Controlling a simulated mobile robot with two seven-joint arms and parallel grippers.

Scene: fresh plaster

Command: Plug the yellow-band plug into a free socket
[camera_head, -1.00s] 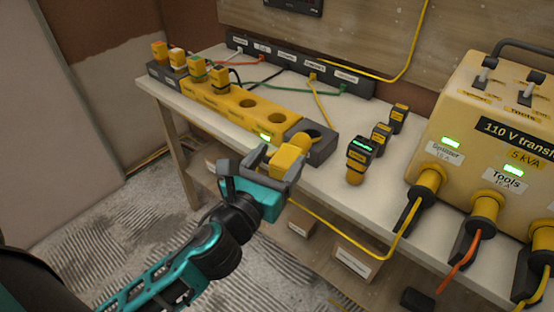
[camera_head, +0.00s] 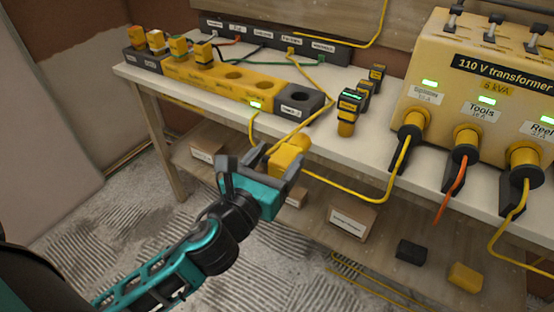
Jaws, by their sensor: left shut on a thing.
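My left gripper (camera_head: 285,172) is shut on a yellow plug (camera_head: 289,158), held in front of the table's front edge, apart from the socket strip. Its round end points up and right; I cannot make out a band on it. The yellow socket strip (camera_head: 215,84) with dark grey ends lies along the table. Several plugs, such as the one at its left end (camera_head: 135,36), stand in its left part. Round openings show empty in the middle (camera_head: 234,76), further right (camera_head: 268,83) and in the grey right end (camera_head: 298,97). My right gripper is not in view.
A yellow plug with a dark, green-lit top (camera_head: 348,110) stands right of the strip, with others behind it. The yellow transformer (camera_head: 480,75) fills the right, with cables plugged in. A yellow cable (camera_head: 350,194) sags before the table edge. Boxes (camera_head: 352,220) sit on the lower shelf.

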